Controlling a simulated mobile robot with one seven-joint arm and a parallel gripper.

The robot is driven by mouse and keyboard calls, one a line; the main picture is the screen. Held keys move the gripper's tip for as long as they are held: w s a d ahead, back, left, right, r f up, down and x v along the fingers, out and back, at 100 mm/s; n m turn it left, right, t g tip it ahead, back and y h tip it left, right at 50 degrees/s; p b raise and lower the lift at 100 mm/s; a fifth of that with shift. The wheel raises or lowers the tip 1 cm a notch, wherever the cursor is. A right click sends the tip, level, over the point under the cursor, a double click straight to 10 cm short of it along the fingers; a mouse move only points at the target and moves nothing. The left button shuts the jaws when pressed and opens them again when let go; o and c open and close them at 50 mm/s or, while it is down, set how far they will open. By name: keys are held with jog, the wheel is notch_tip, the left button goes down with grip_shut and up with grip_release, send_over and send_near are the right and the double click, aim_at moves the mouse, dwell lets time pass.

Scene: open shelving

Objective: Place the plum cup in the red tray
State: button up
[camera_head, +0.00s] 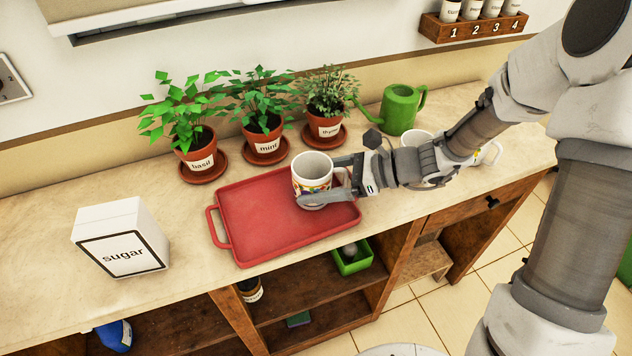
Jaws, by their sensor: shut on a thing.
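A white cup with a colourful pattern (311,174) is held upright in my gripper (322,182). My gripper is shut on it from the right, with one finger in front of the cup. The cup is over the right part of the red tray (250,222); I cannot tell whether its base touches the tray. The rest of the tray is empty. Two other white cups, one (418,138) behind my gripper and one (491,153) to its right, are partly hidden by my arm. I cannot make out a plum on any cup.
Potted basil (201,155), mint (264,139) and thyme (325,122) stand behind the tray. A green watering can (400,108) is at the back right. A sugar box (122,240) stands left of the tray. Open shelves lie below the counter.

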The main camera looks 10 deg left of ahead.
jog(key=shift+r, duration=0.1)
jog(key=o, duration=1.3)
jog(key=shift+f, duration=0.2)
jog(key=shift+r, duration=0.2)
jog(key=shift+d+r, duration=0.2)
jog(key=shift+d, duration=0.15)
jog(key=p+v, duration=0.2)
jog(key=v, duration=0.9)
